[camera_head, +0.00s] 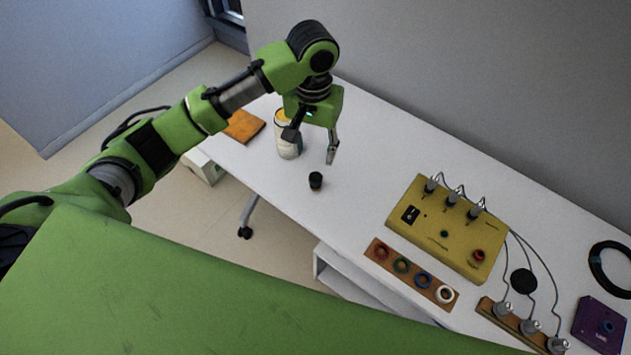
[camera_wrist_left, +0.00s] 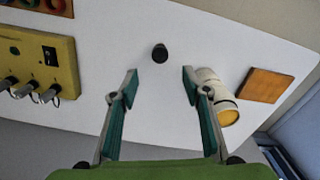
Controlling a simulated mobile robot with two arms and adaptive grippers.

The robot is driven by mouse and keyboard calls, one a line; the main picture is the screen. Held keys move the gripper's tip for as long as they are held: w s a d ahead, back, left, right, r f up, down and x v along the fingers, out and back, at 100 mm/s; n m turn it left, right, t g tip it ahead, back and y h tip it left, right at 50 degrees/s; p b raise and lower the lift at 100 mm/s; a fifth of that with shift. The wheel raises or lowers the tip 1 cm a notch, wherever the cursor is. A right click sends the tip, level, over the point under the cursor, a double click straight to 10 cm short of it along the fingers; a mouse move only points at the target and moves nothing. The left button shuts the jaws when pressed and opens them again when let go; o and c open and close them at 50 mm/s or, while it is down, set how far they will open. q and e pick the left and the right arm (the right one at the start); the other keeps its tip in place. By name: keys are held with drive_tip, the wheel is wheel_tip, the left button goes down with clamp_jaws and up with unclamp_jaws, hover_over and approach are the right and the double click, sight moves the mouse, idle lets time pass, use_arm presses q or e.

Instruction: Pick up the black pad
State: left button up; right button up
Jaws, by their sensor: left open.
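A small, short black cylinder (camera_head: 315,182) stands on the white table below my left gripper. A flat black round disc (camera_head: 523,282) lies among the cables to the right of the yellow box. I cannot tell for certain which of these is the black pad. My left gripper (camera_head: 312,145) is open and empty, pointing down above the table. In the left wrist view, the black cylinder (camera_wrist_left: 160,53) lies beyond and between the two spread fingertips (camera_wrist_left: 160,79), apart from both. The disc does not show there. My right gripper is not in view.
A white can with a yellow top (camera_head: 287,146) stands close behind one left finger; whether they touch is unclear. An orange-brown square (camera_head: 243,126) lies farther left. A yellow switch box (camera_head: 445,225), a ring board (camera_head: 411,274) and a purple box (camera_head: 600,325) are right. The white table (camera_head: 360,190) is clear around the cylinder.

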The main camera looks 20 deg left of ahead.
sight(315, 176)
use_arm(q)
wheel_tip(315, 176, down, 8)
drive_tip(key=shift+a+r, duration=0.15)
drive_tip(key=shift+r, duration=0.1)
drive_tip(key=shift+w+d+f+p, duration=0.1)
drive_tip(key=shift+f+p, duration=0.25)
drive_tip(key=shift+f, duration=1.15)
drive_tip(key=shift+w+d+f+p, duration=0.1)
drive_tip(key=shift+f+p, duration=0.2)
drive_tip(key=shift+f, duration=1.2)
clamp_jaws()
